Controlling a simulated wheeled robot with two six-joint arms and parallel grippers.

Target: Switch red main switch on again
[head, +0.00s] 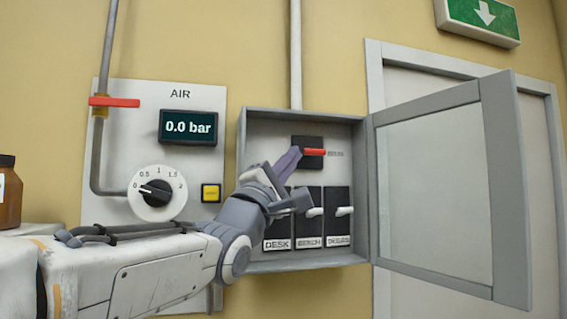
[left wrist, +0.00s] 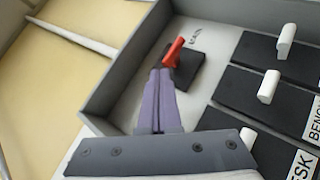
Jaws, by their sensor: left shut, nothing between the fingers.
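The red main switch lever (head: 315,152) sits on a black plate at the top of the open grey switch box (head: 300,264). In the head view the lever points sideways to the right. It also shows in the left wrist view (left wrist: 173,52), sticking out from its black plate. My left gripper (head: 297,152) is shut and empty, its purple fingers together. Its fingertips (left wrist: 160,73) are right beside the lever's left end; I cannot tell whether they touch it. The fingers hide part of the black plate. My right gripper is not in view.
Below are black switches with white levers (head: 345,211), labelled DESK, BENCH and a third label I cannot read. The AIR panel (head: 100,195), with dial and 0.0 bar display (head: 188,128), is on the left.

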